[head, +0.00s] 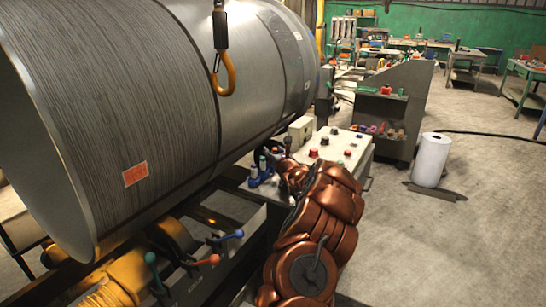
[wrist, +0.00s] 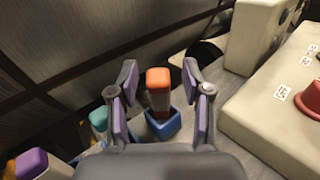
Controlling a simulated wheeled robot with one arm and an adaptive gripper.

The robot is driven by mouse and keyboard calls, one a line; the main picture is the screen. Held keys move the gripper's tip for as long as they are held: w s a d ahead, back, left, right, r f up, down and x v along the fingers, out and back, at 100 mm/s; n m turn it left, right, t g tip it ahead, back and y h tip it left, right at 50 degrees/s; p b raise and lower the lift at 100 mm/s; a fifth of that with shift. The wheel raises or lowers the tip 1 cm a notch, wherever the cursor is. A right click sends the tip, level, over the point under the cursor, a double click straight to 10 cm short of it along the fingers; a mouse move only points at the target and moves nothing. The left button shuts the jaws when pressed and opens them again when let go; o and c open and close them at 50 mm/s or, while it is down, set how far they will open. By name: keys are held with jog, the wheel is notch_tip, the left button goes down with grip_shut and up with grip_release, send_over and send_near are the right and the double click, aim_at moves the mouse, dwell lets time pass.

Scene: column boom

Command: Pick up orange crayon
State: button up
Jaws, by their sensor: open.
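My gripper (wrist: 159,66) is open, with one purple-padded finger on each side of the crayon in the picture. I see gaps between the crayon and both pads, and cannot tell how far down the fingers reach. In the head view my copper-coloured arm hides the crayon, and small blue holders (head: 260,178) show to the left of my gripper.
A teal-topped crayon (wrist: 98,119) and a purple-topped one (wrist: 31,163) stand to the left. A cream box (wrist: 252,38) and a control panel with a red knob (wrist: 313,100) are close on the right. A large metal cylinder (head: 165,95) and a hanging hook (head: 229,75) are beyond.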

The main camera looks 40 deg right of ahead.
jog(key=shift+c, duration=0.3)
grip_shut()
